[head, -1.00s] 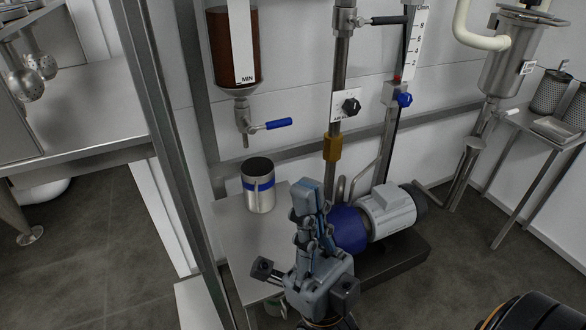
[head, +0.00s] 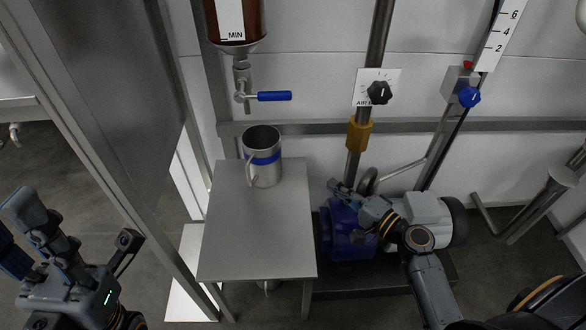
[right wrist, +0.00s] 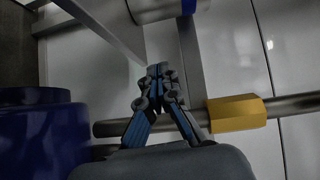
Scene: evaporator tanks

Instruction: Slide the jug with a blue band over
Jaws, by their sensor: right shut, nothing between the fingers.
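The steel jug with a blue band (head: 266,172) stands upright at the back of a small steel table (head: 255,235), its handle toward the left front. It is below and slightly right of the tank's outlet tap. Its lower part shows at the top of the right wrist view (right wrist: 160,8). My right gripper (head: 338,186) is right of the table, over the blue motor part and apart from the jug. Its fingertips meet, empty, in the right wrist view (right wrist: 158,72). My left gripper (head: 22,208) is at the lower left, partly cut off; its jaw opening is unclear.
The tap's blue lever (head: 274,96) hangs above the jug. A vertical pipe with a yellow fitting (head: 359,134) stands behind my right gripper. A blue and grey pump motor (head: 348,238) sits right of the table. A steel post (head: 100,140) rises left. The tabletop's front is bare.

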